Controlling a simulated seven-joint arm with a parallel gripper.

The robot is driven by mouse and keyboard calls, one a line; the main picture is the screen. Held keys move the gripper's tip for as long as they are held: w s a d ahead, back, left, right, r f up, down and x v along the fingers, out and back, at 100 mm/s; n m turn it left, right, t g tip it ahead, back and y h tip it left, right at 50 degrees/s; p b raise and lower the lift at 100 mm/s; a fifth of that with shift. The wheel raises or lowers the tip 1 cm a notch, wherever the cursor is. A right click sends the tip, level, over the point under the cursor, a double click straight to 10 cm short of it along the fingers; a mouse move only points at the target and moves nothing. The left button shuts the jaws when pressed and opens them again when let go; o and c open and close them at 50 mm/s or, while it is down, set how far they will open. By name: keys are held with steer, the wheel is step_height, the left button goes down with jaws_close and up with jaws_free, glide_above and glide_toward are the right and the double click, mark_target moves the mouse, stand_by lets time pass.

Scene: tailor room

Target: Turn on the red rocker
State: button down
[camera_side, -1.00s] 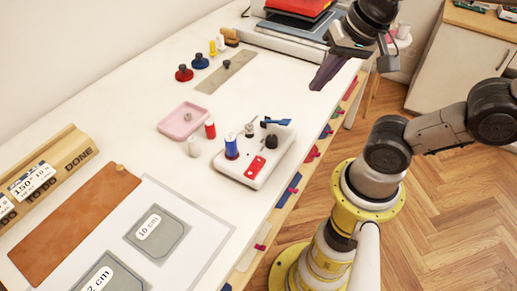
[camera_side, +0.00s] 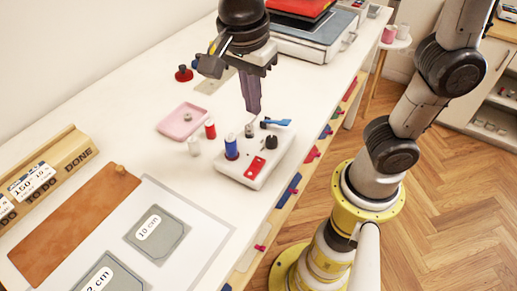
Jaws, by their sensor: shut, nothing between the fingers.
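The red rocker (camera_side: 256,166) sits on the front of a white box (camera_side: 237,171) on the table. Which way the rocker is tipped is too small to tell. The box also bears a blue spool (camera_side: 231,147), a grey knob (camera_side: 249,130) and a blue lever (camera_side: 274,122) on a dark pivot. My gripper (camera_side: 252,110) is shut and empty, its purple fingers pointing down. In the picture its tips are just above the back of the box, up and slightly left of the rocker; I cannot tell the exact height.
A pink tray (camera_side: 184,121), a red spool (camera_side: 210,128) and a white spool (camera_side: 194,146) stand left of the box. A brown leather piece (camera_side: 75,225) and a sheet with grey templates (camera_side: 157,234) lie in front. The table's right edge is close to the box.

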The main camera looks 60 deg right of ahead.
mark_target(260, 159)
steer(key=shift+s+a+f, duration=0.2)
steer(key=shift+a+f, duration=0.05)
steer(key=shift+a, duration=0.2)
steer(key=f, duration=0.4)
steer(key=d+f, duration=0.1)
steer(key=f, duration=0.4)
steer(key=d+f, duration=0.1)
steer(key=f, duration=0.3)
steer(key=shift+d+f, duration=0.15)
steer(key=shift+f, duration=0.25)
steer(key=shift+f, duration=0.1)
steer(key=shift+d+f, duration=0.2)
steer(key=shift+f, duration=0.1)
steer(key=shift+r, duration=0.1)
steer(key=shift+a, duration=0.15)
steer(key=shift+a+r, duration=0.3)
steer(key=shift+a, duration=0.4)
